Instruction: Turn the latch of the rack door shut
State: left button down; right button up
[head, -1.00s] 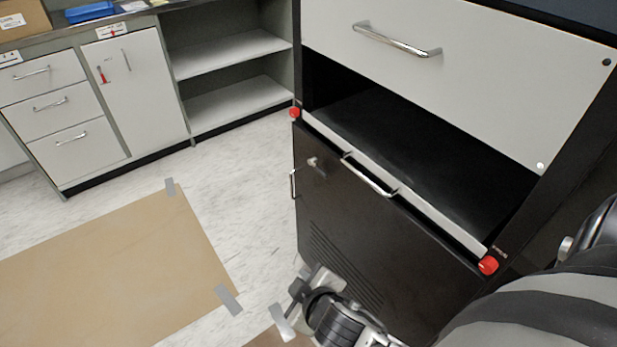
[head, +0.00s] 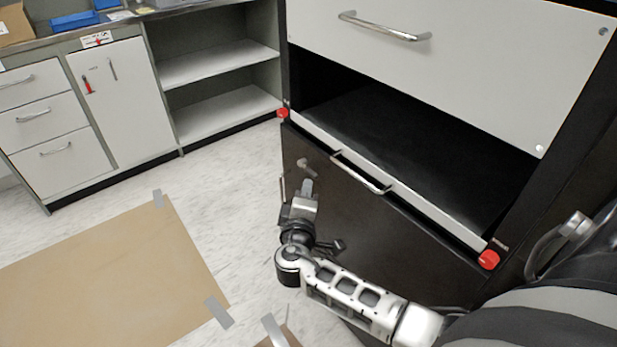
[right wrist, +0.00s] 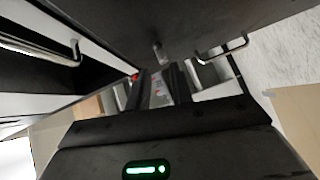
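The rack door (head: 400,235) is the dark panel at the lower front of the rack. Its small metal latch (head: 307,168) sits near the door's upper left corner. It also shows in the right wrist view (right wrist: 157,50), just beyond the fingers. My right gripper (head: 306,187) is just below the latch and points up at it. In the right wrist view its two dark fingers (right wrist: 160,85) stand apart with nothing held between them. I cannot tell whether they touch the latch. My left gripper is out of view.
Red knobs (head: 488,260) mark the rack's open bay. A white drawer (head: 460,70) is above. Floor to the left is clear around a cardboard sheet (head: 100,270).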

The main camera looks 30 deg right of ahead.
aim_at(309, 169)
jog(key=x, duration=0.6)
jog(key=shift+w+d, duration=0.25)
grip_shut()
